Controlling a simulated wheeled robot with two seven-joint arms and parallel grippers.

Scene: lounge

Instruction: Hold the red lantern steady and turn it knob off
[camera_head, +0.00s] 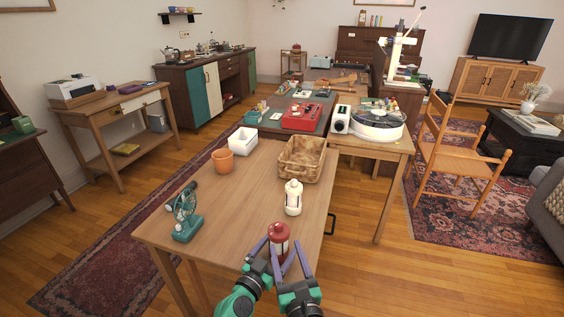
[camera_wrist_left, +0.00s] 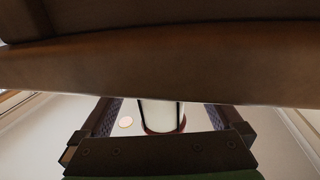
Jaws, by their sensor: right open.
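The red lantern (camera_head: 279,232) stands upright near the front right corner of the wooden table (camera_head: 220,205); gripper fingers hide its lower part. My right gripper (camera_head: 287,250) is open, its fingers on either side of the lantern. My left gripper (camera_head: 262,250) is close beside it on the left, partly overlapped. In the left wrist view, a pale cylinder with a dark red rim (camera_wrist_left: 161,116), probably the lantern, shows between the left fingers with gaps on both sides. I cannot make out the knob.
A terracotta pot (camera_head: 222,160), white bin (camera_head: 243,140) and wicker basket (camera_head: 301,158) stand at the back. The table's middle is clear.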

